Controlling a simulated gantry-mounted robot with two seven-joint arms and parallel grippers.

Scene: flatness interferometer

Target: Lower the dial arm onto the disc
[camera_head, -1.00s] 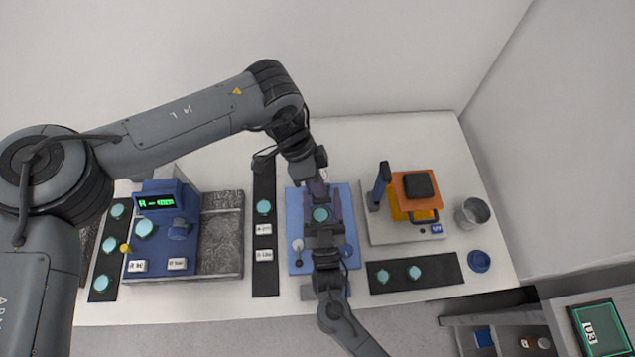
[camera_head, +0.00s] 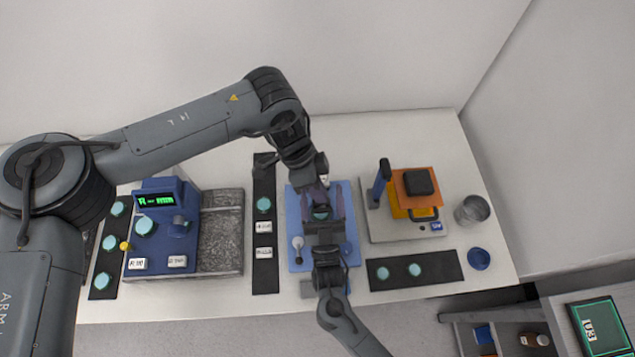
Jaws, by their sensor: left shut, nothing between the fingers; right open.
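A teal disc (camera_head: 320,213) lies on the blue plate (camera_head: 294,207) at the middle of the table, partly covered by my grippers. My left gripper (camera_head: 320,202) is shut and empty, reaching down from behind over the disc's far side. My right gripper (camera_head: 322,209) comes in from the front, open, with one finger on each side of the disc; I cannot tell whether it touches it. A pale round knob (camera_head: 297,242) stands at the plate's left front. I cannot pick out the dial arm; the grippers may hide it.
A blue instrument (camera_head: 157,246) with a green display stands left, bearing another teal disc (camera_head: 145,226). A dark strip (camera_head: 265,278) lies beside the plate.

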